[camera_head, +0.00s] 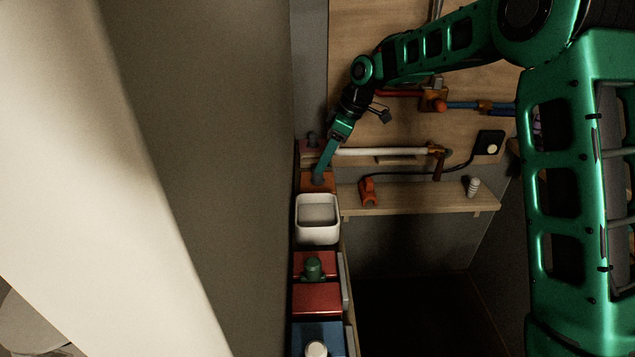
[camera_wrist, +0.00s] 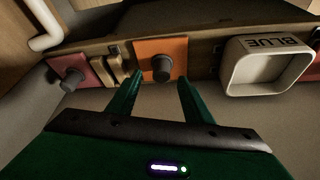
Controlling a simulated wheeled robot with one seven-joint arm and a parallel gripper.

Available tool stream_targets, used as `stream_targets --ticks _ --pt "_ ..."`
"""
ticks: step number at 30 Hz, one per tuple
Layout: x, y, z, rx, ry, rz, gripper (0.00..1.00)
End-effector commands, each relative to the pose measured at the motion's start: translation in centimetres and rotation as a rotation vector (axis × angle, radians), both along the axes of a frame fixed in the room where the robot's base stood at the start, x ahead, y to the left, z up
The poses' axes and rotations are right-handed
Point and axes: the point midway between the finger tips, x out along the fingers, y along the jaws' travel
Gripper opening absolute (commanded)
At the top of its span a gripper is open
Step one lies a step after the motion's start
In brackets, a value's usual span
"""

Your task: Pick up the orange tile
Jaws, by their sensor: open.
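The orange tile (camera_wrist: 152,48) is a flat square with a dark grey round knob (camera_wrist: 162,68) on it, seen at the top middle of the wrist view. In the head view my gripper (camera_head: 319,174) reaches down at the tile. I cannot tell whether the fingers touch the knob.
A white bin (camera_head: 317,228), marked BLUE in the wrist view (camera_wrist: 232,72), stands right beside the tile. A pinkish tile with a knob (camera_wrist: 73,75) is on the other side. Red tiles (camera_head: 317,298) and a blue tile (camera_head: 335,335) lie nearer. A grey wall (camera_head: 220,150) runs close along the left.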

Motion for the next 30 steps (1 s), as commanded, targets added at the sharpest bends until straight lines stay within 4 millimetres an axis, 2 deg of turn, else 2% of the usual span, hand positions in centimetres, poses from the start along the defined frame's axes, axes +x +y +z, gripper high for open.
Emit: stream_targets --ticks 5,12,20,23,26,30 --pt "-0.1 0.3 -1.3 -0.001 0.002 -0.001 0.46" --pt "0.1 1.4 -4.4 0.000 0.001 0.000 0.46" --pt "0.2 1.5 -4.9 0.000 -0.001 -0.001 0.46" --pt "0.2 1.5 -4.9 0.000 0.001 -0.002 0.27" --pt "0.2 1.5 -4.9 -0.001 0.001 -0.002 0.03" --pt "0.2 1.5 -4.9 0.000 -0.001 -0.001 0.00"
